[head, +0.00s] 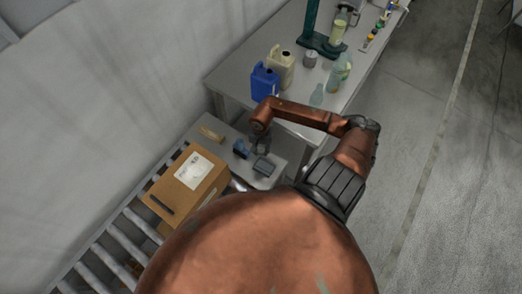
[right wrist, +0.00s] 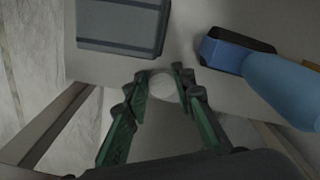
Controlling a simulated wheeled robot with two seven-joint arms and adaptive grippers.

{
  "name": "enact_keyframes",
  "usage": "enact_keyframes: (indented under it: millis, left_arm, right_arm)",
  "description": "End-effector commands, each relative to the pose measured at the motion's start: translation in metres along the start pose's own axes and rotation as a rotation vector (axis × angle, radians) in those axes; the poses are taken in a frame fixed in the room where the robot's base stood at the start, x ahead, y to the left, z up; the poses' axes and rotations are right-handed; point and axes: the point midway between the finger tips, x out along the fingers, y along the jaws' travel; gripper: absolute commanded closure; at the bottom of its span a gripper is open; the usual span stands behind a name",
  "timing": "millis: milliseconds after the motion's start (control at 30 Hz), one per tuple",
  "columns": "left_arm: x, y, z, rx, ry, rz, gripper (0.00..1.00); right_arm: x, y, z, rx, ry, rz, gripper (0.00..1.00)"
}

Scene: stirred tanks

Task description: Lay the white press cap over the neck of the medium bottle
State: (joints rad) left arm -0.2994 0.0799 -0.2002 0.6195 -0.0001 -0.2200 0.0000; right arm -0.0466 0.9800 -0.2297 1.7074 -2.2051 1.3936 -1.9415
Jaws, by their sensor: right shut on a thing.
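My right gripper (head: 262,142) is over the small grey side table. In the right wrist view its fingertips (right wrist: 162,84) are closed on the round white press cap (right wrist: 163,87), seen from above. The cap is too small to make out in the head view. On the long bench stand a clear greenish bottle (head: 340,73) and a smaller pale bottle (head: 317,95). I cannot tell for sure which is the medium bottle. The gripper is well apart from both. My left gripper is not in view.
A grey box (head: 264,166) and a dark thing with a blue handle (head: 241,149) lie by the gripper. A cardboard box (head: 188,181) sits on rollers. A blue jug (head: 265,84), a cream jug (head: 281,67) and a green stand (head: 321,45) are on the bench.

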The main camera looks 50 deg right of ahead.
Motion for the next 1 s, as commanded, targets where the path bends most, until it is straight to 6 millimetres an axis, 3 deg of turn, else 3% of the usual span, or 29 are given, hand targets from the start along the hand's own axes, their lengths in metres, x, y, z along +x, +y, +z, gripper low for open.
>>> enact_keyframes:
  millis: [67, 100, 300, 667, 767, 1000]
  left_arm:
    - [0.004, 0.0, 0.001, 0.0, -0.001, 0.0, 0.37]
    - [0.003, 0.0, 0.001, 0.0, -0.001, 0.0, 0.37]
    - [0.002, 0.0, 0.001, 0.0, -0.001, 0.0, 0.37]
    - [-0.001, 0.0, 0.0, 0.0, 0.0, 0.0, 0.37]
    - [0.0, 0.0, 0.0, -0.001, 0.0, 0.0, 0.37]
    - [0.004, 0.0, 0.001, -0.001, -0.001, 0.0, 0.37]
  right_arm:
    - [0.004, 0.0, 0.0, -0.001, 0.0, 0.001, 0.83]
    - [0.003, 0.0, 0.0, -0.001, 0.0, 0.0, 0.74]
    - [0.002, 0.0, 0.0, 0.0, 0.0, 0.0, 0.6]
    - [-0.002, 0.0, 0.0, 0.0, -0.001, -0.001, 0.59]
    - [-0.012, 0.0, -0.002, -0.003, 0.004, -0.001, 0.59]
    - [-0.06, 0.0, -0.002, -0.004, 0.005, 0.001, 0.59]
